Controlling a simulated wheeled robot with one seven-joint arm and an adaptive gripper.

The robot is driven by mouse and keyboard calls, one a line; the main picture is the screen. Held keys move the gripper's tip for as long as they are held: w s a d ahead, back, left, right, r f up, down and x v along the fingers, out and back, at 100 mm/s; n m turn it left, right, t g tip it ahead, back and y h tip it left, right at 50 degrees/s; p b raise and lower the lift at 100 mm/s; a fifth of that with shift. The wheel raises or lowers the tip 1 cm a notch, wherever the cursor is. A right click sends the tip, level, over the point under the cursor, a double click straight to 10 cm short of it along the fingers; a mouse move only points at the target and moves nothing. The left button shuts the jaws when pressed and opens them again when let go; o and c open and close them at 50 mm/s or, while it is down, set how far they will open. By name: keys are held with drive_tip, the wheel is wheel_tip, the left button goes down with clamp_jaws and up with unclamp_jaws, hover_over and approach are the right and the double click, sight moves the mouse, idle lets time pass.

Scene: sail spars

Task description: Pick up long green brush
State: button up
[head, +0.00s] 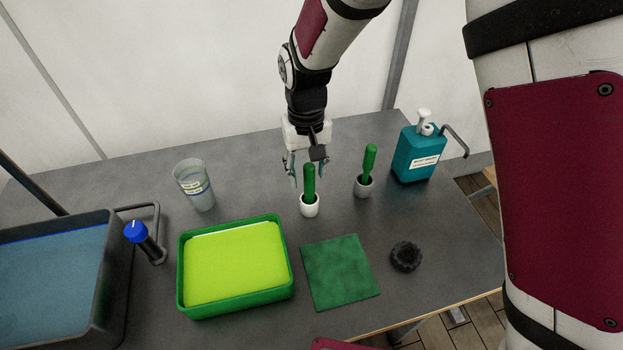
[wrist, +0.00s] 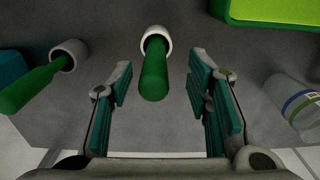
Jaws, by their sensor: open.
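Two green brushes stand handle-up in small white cups on the grey table. One brush (head: 309,184) is in the middle of the head view, and the other brush (head: 369,161) is to its right, leaning slightly. Which is longer I cannot tell for sure. My gripper (head: 306,169) is open and points down at the middle brush. In the wrist view this brush (wrist: 154,76) shows between the two teal-padded fingers (wrist: 160,62), with gaps on both sides. The second brush (wrist: 32,87) lies outside the fingers, at the left of that view. The brush heads are hidden in the cups.
A green tray (head: 236,304) with a yellow-green sheet and a green cloth (head: 340,271) lie in front. A clear cup (head: 194,187) stands left, a teal bottle (head: 417,157) right, a dark ring (head: 406,256) at front right. A dark basin (head: 118,275) with a blue-capped tap (head: 143,240) is at far left.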

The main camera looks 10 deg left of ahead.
sight(309, 182)
drive_tip(key=shift+w+d+f+p, duration=0.15)
drive_tip(key=shift+f+p, duration=0.1)
drive_tip(key=shift+f, duration=0.95)
drive_tip(key=shift+w+d+f+p, duration=0.1)
drive_tip(key=shift+f+p, duration=0.15)
drive_tip(key=shift+f, duration=0.9)
clamp_jaws()
